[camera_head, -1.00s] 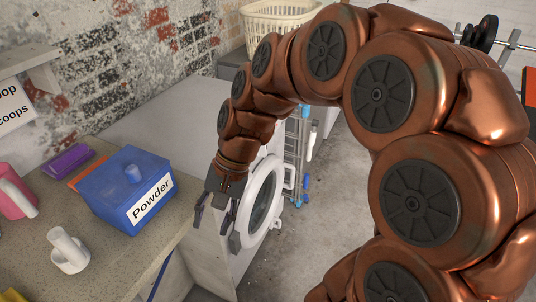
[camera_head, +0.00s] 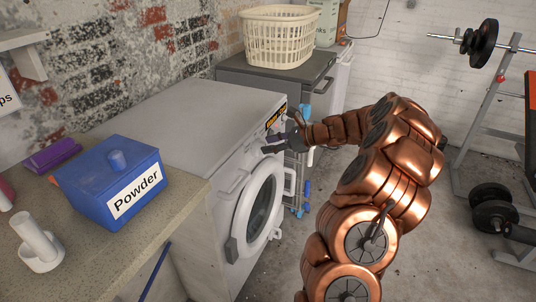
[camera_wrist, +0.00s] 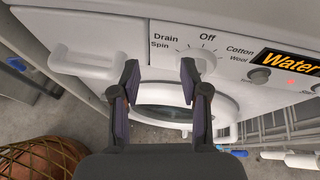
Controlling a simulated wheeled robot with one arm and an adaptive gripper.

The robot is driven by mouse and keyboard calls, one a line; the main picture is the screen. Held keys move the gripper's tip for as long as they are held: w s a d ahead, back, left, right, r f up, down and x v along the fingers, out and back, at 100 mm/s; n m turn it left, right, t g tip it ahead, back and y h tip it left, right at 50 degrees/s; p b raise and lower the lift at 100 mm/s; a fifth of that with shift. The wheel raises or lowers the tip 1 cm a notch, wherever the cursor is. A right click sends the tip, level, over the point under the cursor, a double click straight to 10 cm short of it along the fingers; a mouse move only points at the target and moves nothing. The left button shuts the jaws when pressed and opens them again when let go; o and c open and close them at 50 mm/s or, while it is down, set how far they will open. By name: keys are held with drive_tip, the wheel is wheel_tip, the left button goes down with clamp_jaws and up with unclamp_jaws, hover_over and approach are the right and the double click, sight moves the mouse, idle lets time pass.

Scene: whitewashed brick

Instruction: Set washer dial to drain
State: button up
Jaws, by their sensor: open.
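The white washer (camera_head: 185,115) stands beside the counter, its front panel facing right. In the wrist view its panel carries a white dial (camera_wrist: 204,62), partly hidden behind my right finger. The printed labels include Drain, Spin, Off, Cotton and Wool; Off is above the dial and Drain is up and to its left. I cannot make out where the dial points. In the head view my gripper (camera_head: 271,143) is at the washer's upper front edge.
The washer's round door (camera_head: 262,206) is below the panel. A grey button (camera_wrist: 258,76) and an orange-on-black Water display (camera_wrist: 288,62) are right of the dial. A blue Powder box (camera_head: 110,185) is on the counter. A laundry basket (camera_head: 280,37) sits on a grey machine behind.

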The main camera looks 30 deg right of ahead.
sight(256, 150)
drive_tip(key=d+f+m+t+h, duration=0.1)
drive_tip(key=d+f+m, duration=0.2)
drive_tip(key=d, duration=0.3)
drive_tip(key=x, duration=0.7)
drive_tip(key=shift+w+b, duration=0.25)
drive_tip(key=shift+b, duration=0.15)
drive_tip(key=shift+f, duration=0.1)
clamp_jaws()
